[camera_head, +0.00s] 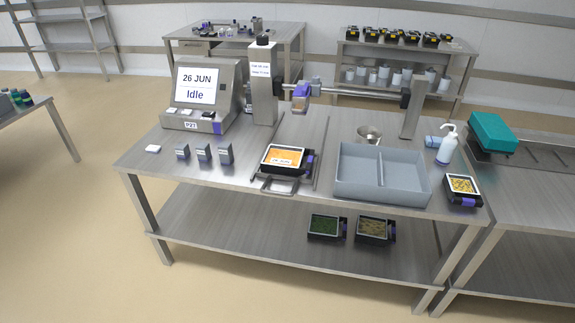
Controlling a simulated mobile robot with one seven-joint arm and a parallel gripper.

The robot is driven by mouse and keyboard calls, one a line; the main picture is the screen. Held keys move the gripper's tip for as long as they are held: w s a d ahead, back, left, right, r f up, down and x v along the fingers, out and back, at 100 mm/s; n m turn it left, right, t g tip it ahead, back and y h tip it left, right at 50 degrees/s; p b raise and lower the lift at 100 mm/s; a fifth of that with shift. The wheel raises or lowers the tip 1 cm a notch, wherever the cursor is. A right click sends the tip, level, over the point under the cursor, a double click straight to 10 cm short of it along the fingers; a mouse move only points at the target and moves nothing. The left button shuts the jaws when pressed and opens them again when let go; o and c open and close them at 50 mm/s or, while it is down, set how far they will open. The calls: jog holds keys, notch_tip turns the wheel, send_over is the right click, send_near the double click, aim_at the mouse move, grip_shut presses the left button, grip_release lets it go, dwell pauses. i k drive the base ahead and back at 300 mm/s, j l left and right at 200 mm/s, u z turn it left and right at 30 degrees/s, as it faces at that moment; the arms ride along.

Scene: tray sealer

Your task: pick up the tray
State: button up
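A black tray (282,172) with orange contents, a pale label and a purple tab at its right side sits between metal guide rails on the steel table. A second black tray (463,202) with yellow contents and a purple tab stands at the table's right end. Two more black trays are on the lower shelf, one with green contents (323,237) and one with brownish contents (390,232). I cannot tell which tray the task means. My gripper is not in view.
A grey two-compartment bin (345,181) stands right of the orange tray. The front-left floor is clear.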

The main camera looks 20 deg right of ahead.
aim_at(282, 160)
jog(key=i+l+z, duration=0.4)
jog(key=i+l, duration=0.2)
jog(key=l, duration=0.15)
jog(key=i+l+z, duration=0.4)
jog(key=i+l, duration=0.3)
jog(key=i, duration=0.3)
jog(key=z, duration=0.05)
